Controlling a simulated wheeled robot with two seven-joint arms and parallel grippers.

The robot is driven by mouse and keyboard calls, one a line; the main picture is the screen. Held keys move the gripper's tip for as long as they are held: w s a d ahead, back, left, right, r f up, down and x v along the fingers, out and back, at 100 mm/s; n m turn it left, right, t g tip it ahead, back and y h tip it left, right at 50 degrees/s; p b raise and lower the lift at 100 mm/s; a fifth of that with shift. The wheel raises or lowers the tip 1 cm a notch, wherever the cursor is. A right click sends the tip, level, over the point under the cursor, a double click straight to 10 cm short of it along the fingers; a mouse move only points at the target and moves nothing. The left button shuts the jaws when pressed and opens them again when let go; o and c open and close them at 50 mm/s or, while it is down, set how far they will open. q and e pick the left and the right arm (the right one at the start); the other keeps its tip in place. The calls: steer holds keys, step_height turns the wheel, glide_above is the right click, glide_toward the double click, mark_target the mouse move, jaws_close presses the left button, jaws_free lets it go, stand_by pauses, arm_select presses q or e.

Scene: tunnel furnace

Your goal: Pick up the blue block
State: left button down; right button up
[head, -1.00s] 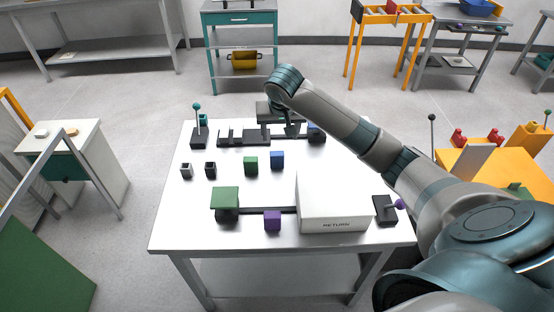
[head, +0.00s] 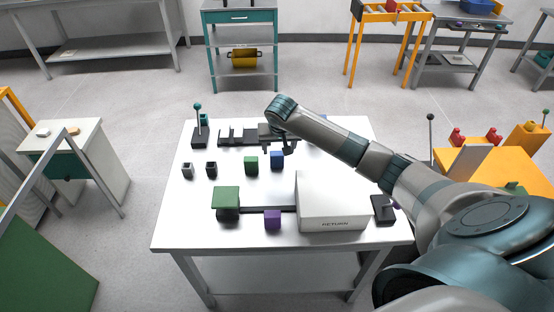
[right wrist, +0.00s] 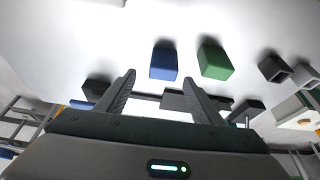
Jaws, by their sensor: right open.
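The blue block (head: 278,160) sits on the white table, just right of a small green block (head: 251,165). My right gripper (head: 280,149) is open and empty, close behind and above the blue block. In the right wrist view the blue block (right wrist: 164,62) stands ahead of the spread fingers (right wrist: 159,80), between their lines and apart from them. The green block (right wrist: 214,58) is beside it, to the right. My left gripper is not in view.
A white box marked RETURN (head: 332,211) stands at the front right of the table. Two small open holders (head: 211,168) and a teal-knobbed lever (head: 198,127) are at the left.

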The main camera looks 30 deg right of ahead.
mark_target(277, 153)
steer(key=shift+w+f+p, duration=0.15)
steer(key=shift+f+p, duration=0.15)
steer(key=shift+f, duration=0.15)
steer(key=x, duration=0.2)
steer(key=p+x, duration=0.1)
steer(key=shift+a, duration=0.25)
steer(key=shift+w+d+f, duration=0.1)
steer(key=shift+w+f, duration=0.1)
steer(key=shift+f, duration=0.4)
steer(key=c, duration=1.2)
